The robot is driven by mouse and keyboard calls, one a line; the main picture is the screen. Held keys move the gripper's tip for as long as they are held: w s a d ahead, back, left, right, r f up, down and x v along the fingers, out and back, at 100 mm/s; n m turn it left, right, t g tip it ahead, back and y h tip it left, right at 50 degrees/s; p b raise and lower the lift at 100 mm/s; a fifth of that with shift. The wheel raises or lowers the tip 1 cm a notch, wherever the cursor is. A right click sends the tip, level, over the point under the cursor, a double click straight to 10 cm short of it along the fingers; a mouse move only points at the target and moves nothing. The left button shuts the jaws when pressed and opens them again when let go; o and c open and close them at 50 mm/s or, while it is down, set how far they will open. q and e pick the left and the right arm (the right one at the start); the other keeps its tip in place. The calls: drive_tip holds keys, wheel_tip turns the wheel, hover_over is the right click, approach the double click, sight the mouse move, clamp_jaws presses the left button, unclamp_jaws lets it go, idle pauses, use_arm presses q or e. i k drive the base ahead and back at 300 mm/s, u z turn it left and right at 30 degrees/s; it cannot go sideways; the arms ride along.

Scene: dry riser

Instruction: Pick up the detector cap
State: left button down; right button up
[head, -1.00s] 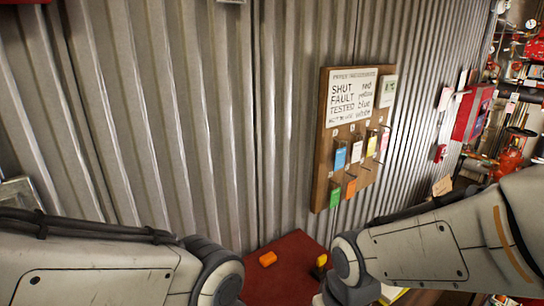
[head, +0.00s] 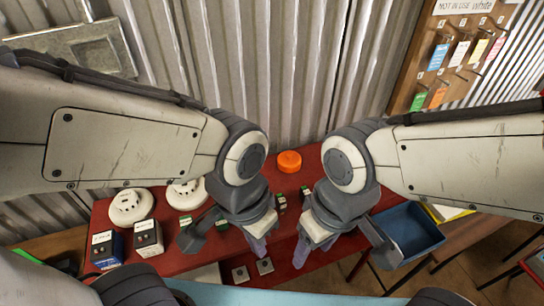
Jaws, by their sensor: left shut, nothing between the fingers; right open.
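The detector cap, a round orange cap (head: 289,161), lies on the red-topped table (head: 320,165) near its back edge, by the corrugated wall. It sits in the gap between my two arms, with neither gripper touching it. My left gripper (head: 258,248) points down over the table, nearer me than the cap and left of it; it is shut and empty. My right gripper (head: 303,250) also points down, nearer me than the cap and slightly right of it; it is open and empty. My wrists hide parts of the table.
Two white round detectors (head: 130,207) (head: 187,194) and two small boxes (head: 106,248) (head: 148,238) stand on the left of the table. A blue tray (head: 408,235) is at the right. A tag board (head: 450,60) hangs on the wall. Small green-and-black parts (head: 281,202) lie mid-table.

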sight(288, 162)
drive_tip(key=k, duration=0.95)
drive_tip(key=u, duration=0.35)
drive_tip(key=i, duration=1.75)
drive_tip(key=z, duration=0.7)
